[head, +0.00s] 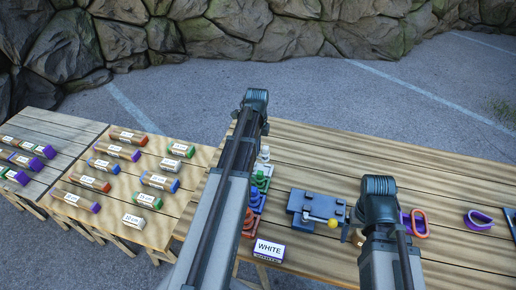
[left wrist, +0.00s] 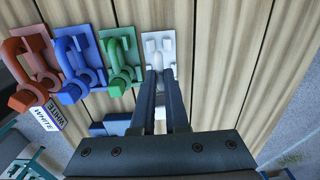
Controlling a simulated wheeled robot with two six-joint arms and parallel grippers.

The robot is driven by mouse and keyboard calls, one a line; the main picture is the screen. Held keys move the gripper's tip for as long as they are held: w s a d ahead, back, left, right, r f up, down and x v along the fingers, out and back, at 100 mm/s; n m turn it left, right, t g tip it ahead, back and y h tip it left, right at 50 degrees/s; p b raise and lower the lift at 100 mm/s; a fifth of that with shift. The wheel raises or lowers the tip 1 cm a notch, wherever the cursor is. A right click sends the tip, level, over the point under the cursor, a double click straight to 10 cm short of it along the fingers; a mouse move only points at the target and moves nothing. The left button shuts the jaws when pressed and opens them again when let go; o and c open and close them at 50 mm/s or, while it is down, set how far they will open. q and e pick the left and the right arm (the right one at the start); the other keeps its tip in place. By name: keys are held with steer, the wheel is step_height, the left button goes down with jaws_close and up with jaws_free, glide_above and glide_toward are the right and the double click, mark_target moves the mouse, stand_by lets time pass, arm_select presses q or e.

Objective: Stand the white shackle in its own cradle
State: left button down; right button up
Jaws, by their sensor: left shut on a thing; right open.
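The white shackle (left wrist: 159,60) shows between the fingertips of my left gripper (left wrist: 161,76), which is shut on it. It is over the white cradle (left wrist: 149,44) at the end of the cradle row; I cannot tell whether it touches the base. In the head view the white pieces (head: 265,153) show just right of my left arm, which hides much of them. Green (left wrist: 120,62), blue (left wrist: 78,72) and red (left wrist: 32,75) shackles stand in the neighbouring cradles. My right gripper (head: 378,205) is over the table, its fingers mostly hidden; it is open.
A sign reading WHITE (head: 269,250) stands at the near end of the row. A blue fixture with a yellow-knobbed lever (head: 333,223) lies between my arms. Loose red (head: 420,223) and purple (head: 478,219) shackles lie right.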

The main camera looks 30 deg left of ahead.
arm_select(q)
steer(key=shift+f+b, duration=2.75)
steer(key=shift+f, duration=0.15)
arm_select(e)
steer(key=shift+f, duration=2.9)
arm_select(q)
steer(key=shift+f+b, duration=0.4)
arm_select(e)
steer(key=shift+f, duration=0.4)
arm_select(q)
steer(key=c, duration=0.8)
jaws_free()
steer(key=shift+c, duration=0.2)
steer(key=shift+r, duration=0.15)
arm_select(e)
steer(key=shift+r, duration=0.15)
arm_select(q)
step_height(320, 180, up, 14)
steer(key=p, duration=1.4)
steer(key=shift+f, duration=0.2)
arm_select(e)
step_height(320, 180, up, 14)
steer(key=shift+f, duration=0.2)
